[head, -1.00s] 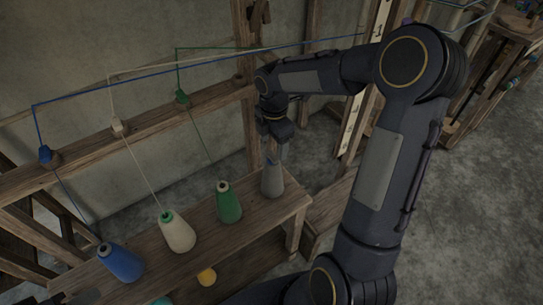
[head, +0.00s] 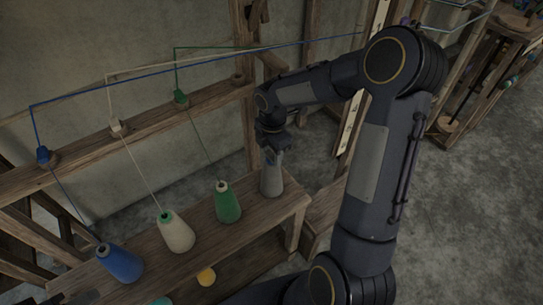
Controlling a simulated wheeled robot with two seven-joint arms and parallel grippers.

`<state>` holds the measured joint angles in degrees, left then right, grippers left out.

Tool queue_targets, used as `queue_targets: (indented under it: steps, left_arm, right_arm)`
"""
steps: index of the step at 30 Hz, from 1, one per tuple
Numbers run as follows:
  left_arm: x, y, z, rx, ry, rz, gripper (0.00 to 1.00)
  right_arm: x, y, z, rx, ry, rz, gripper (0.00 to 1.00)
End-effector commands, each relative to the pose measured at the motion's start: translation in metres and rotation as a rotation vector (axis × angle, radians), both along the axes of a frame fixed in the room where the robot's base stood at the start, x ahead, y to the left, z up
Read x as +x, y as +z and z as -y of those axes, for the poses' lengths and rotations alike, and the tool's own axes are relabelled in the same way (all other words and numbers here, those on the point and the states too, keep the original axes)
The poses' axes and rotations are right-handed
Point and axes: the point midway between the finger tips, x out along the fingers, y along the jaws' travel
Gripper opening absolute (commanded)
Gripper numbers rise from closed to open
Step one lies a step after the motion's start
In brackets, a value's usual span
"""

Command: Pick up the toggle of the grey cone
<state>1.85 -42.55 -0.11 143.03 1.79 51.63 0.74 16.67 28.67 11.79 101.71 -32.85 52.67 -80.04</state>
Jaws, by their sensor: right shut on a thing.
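The grey cone (head: 271,182) stands upright at the right end of the wooden bench (head: 290,206). My right gripper (head: 271,156) is just above the top of the cone, pointing down. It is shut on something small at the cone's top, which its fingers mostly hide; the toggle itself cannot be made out. My left gripper does not show clearly.
Green (head: 228,203), cream (head: 177,232) and blue (head: 121,262) cones stand left of the grey one. Their threads run up to guides on a wooden rail (head: 150,120). A yellow ball-like thing (head: 206,276) lies lower down.

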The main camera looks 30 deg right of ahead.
Motion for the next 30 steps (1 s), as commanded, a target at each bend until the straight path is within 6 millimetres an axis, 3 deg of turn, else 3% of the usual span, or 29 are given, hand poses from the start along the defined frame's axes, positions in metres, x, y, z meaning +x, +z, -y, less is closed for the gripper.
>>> queue_targets:
  steps: [11,17,26,30]
  left_arm:
    - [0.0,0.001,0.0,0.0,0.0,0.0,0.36]
    - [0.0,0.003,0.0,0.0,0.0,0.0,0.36]
    - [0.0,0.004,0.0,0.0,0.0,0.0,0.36]
    - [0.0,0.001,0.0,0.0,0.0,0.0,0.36]
  right_arm:
    - [0.001,0.006,0.0,-0.001,-0.001,0.003,0.2]
    - [0.001,0.031,0.0,-0.001,-0.001,0.005,0.2]
    - [-0.047,0.095,-0.023,-0.002,0.001,0.008,0.2]
    - [-0.08,0.108,-0.039,-0.002,0.002,0.005,0.2]
